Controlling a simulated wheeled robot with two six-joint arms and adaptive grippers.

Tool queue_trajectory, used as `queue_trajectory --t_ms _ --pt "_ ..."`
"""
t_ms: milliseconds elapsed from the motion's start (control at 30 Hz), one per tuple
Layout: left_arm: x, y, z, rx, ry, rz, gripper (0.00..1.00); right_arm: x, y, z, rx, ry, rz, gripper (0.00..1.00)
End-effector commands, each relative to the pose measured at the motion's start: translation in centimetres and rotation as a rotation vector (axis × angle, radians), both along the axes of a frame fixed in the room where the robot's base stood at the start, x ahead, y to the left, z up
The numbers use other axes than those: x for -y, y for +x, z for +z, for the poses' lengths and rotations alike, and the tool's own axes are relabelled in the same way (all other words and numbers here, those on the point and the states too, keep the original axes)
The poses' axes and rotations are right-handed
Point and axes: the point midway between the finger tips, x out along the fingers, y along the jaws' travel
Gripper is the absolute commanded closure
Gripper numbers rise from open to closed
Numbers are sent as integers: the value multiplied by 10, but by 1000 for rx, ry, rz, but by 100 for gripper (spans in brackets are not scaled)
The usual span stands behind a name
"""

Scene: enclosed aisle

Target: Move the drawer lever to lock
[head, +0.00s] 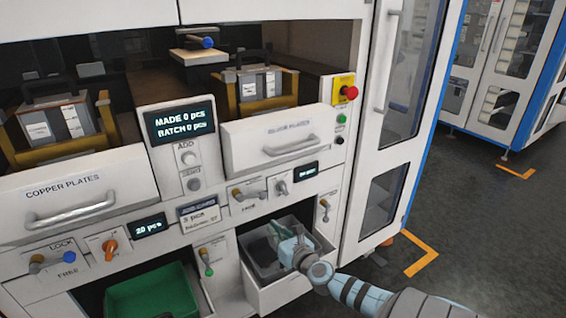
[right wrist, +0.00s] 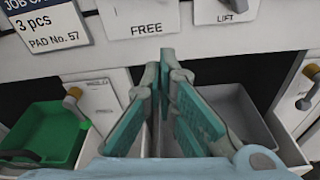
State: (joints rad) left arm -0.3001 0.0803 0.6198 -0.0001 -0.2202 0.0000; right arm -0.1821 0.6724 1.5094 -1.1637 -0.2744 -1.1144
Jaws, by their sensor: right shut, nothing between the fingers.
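The left drawer, labelled COPPER PLATES (head: 75,190), is pulled out. A lever (head: 38,260) with a blue end sits below it between the words LOCK and FREE. The right drawer (head: 268,140) is also out, and a lever (head: 240,194) with a yellow-brown end sits below it above a FREE label. That lever's exact setting is too small to tell. My right gripper (head: 285,243) is over the grey bin, below this panel and apart from both levers. The right wrist view shows its teal fingers (right wrist: 165,100) shut and empty, below the FREE label (right wrist: 152,30). My left gripper is not in view.
A green bin (head: 155,292) and a grey bin (head: 275,268) stand in the lower openings. A dark knob (head: 281,187) is right of the right lever. A red emergency button (head: 350,92) is on the right post. Open floor lies at right, before other cabinets.

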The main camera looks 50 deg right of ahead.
Motion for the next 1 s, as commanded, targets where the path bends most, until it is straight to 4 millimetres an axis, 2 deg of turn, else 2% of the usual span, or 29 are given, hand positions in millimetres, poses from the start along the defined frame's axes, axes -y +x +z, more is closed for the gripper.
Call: queue_trajectory --t_ms 100,300,1000 --pt "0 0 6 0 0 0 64 -8 -26 6 -4 0 3 100" --pt "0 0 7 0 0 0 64 -16 -51 9 -2 1 0 100" --pt "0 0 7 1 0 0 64 -17 -55 10 5 19 -3 100"
